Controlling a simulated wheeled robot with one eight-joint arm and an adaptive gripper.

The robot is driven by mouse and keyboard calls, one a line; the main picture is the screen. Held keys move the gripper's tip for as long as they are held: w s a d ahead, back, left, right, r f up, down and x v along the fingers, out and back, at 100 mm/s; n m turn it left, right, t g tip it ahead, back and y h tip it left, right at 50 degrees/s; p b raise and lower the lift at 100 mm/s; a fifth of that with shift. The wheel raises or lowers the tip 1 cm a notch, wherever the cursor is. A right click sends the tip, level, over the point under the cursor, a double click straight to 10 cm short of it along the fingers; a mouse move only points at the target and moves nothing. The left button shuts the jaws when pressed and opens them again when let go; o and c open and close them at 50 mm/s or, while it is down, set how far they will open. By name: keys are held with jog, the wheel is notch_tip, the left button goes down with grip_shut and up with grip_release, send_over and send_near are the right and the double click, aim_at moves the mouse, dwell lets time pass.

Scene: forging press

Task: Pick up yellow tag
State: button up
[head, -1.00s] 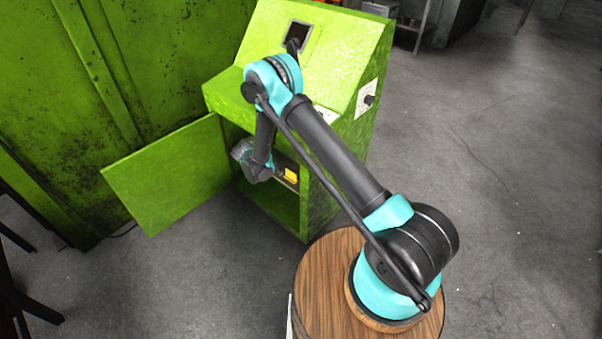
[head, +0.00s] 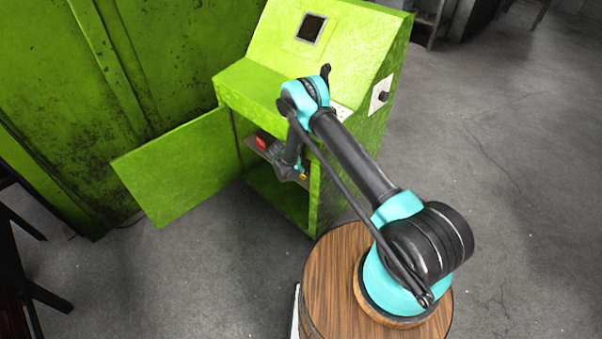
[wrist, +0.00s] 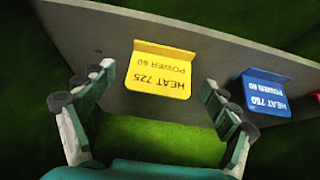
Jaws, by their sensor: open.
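My gripper (wrist: 158,78) is open, one finger on each side of the tag, with visible gaps and no contact that I can see. In the head view a small bit of yellow (head: 304,171) shows beside my gripper, which is inside the green cabinet (head: 315,100) and partly hidden by my arm.
A red tag (head: 261,143) shows in the head view. The cabinet's open door (head: 175,165) stands to the left.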

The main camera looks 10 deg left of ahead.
jog(key=shift+c, duration=0.6)
jog(key=c, duration=0.9)
jog(key=shift+r, duration=0.1)
